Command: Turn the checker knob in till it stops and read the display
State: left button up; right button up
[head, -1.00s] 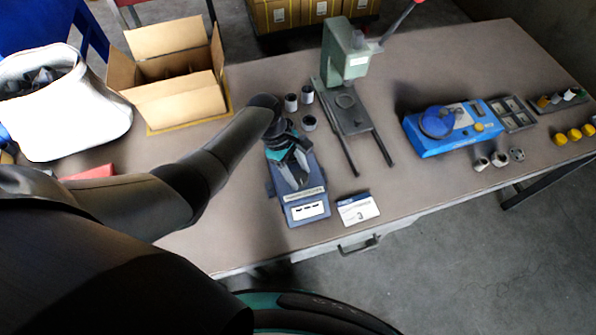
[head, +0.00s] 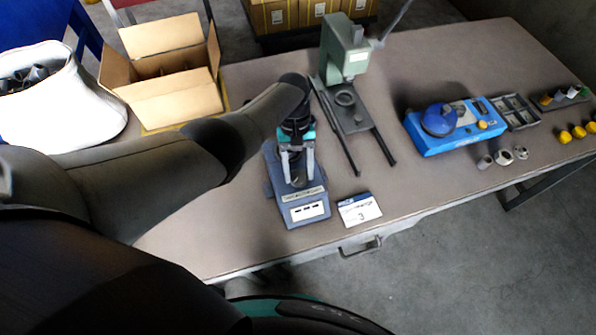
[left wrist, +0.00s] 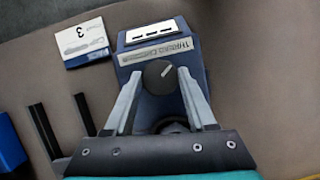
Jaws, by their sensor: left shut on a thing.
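The thread checker (head: 288,198) is a dark blue device on the table's front part. Its white display (head: 307,211) shows three short dark dashes; it also shows in the left wrist view (left wrist: 155,33). The checker knob (left wrist: 160,77) is dark and round with a white pointer line slanting up and right. My left gripper (left wrist: 161,73) points down over the checker, its two grey fingers on either side of the knob, shut on it. In the head view the gripper (head: 298,178) partly hides the knob. My right gripper is not in view.
A white card (head: 359,209) marked 3 lies right of the checker. A green press (head: 345,65) stands behind, its two dark rails reaching forward. A blue machine (head: 455,127) and small cups are right. An open cardboard box (head: 172,105) and white sack (head: 65,105) are left.

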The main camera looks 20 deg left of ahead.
pick_arm(q)
jog(key=m+y, duration=0.1)
jog(key=m, duration=0.2)
jog(key=shift+d+m+y+b, duration=0.1)
jog(key=shift+m+y+b, duration=0.2)
jog(key=shift+m+b, duration=0.1)
jog(key=m+y, duration=0.1)
jog(key=m, duration=0.2)
jog(key=shift+d+m, duration=0.1)
jog(key=shift+m, duration=0.2)
jog(key=m+y, duration=0.1)
jog(key=m, duration=0.2)
jog(key=shift+d+m+y+p, duration=0.1)
jog(key=shift+m+y+p, duration=0.2)
jog(key=shift+m+p, duration=0.1)
jog(key=shift+s+m+t+y+p, duration=0.1)
jog(key=shift+m+t+y+p, duration=0.35)
jog(key=shift+m, duration=0.65)
jog(key=shift+m+t+y+p, duration=0.2)
jog(key=shift+m+p, duration=0.3)
jog(key=shift+m, duration=0.6)
jog(key=shift+d, duration=0.1)
jog(key=o, duration=1.4)
jog(key=shift+c, duration=0.2)
